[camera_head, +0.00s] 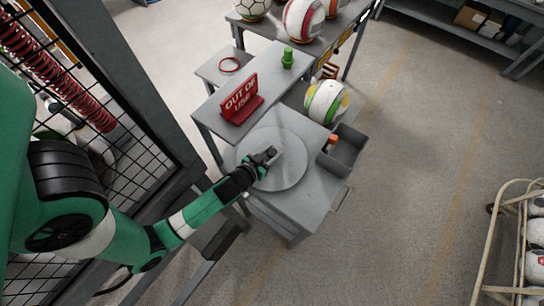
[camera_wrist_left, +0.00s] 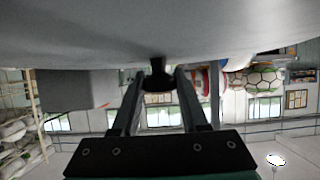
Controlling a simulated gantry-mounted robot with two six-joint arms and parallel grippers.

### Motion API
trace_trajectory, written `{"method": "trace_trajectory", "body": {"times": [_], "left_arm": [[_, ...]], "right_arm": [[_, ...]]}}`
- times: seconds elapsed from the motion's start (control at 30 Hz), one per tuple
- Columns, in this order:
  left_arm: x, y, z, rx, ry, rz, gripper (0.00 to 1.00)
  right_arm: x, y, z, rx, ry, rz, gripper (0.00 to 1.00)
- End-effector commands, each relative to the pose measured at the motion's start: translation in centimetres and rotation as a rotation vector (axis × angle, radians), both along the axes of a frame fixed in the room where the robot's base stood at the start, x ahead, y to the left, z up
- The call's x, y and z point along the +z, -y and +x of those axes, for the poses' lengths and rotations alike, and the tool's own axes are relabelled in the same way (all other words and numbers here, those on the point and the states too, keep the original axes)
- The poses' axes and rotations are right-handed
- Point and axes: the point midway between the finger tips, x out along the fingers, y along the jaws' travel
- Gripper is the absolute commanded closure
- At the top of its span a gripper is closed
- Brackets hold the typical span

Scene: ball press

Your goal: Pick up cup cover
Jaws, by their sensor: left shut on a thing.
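The cup cover is a large round grey, see-through disc (camera_head: 288,174) over the grey work table (camera_head: 318,192), with a small dark knob at its middle. My left gripper (camera_head: 270,154) is shut on that knob from the lower left. In the left wrist view the knob (camera_wrist_left: 157,76) sits between the two fingers of my left gripper (camera_wrist_left: 158,84), and the cover's pale surface (camera_wrist_left: 160,35) fills the top. I cannot tell whether the cover touches the table. My right gripper is not in view.
A red "OUT OF USE" sign (camera_head: 240,98) and a green piece (camera_head: 287,58) stand on the shelf behind. A grey bin (camera_head: 348,152) and an orange-and-white item (camera_head: 331,144) are right of the cover. A ball (camera_head: 326,102) lies beyond. A mesh fence (camera_head: 130,85) stands left.

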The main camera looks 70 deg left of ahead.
Motion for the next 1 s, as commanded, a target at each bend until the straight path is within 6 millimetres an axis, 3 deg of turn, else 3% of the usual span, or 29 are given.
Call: {"method": "trace_trajectory", "body": {"times": [0.4,0.57,0.7,1.0], "left_arm": [[0.3,0.0,0.1,-0.001,0.004,0.003,1.0],[1.3,0.0,0.1,0.001,0.006,0.002,1.0],[3.9,-0.1,0.1,0.001,0.008,0.004,1.0],[9.9,5.6,0.3,-0.009,0.008,0.002,1.0]], "right_arm": [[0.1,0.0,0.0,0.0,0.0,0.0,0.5],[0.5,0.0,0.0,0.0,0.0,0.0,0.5],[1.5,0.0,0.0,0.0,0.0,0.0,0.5],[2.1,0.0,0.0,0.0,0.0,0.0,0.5]]}}
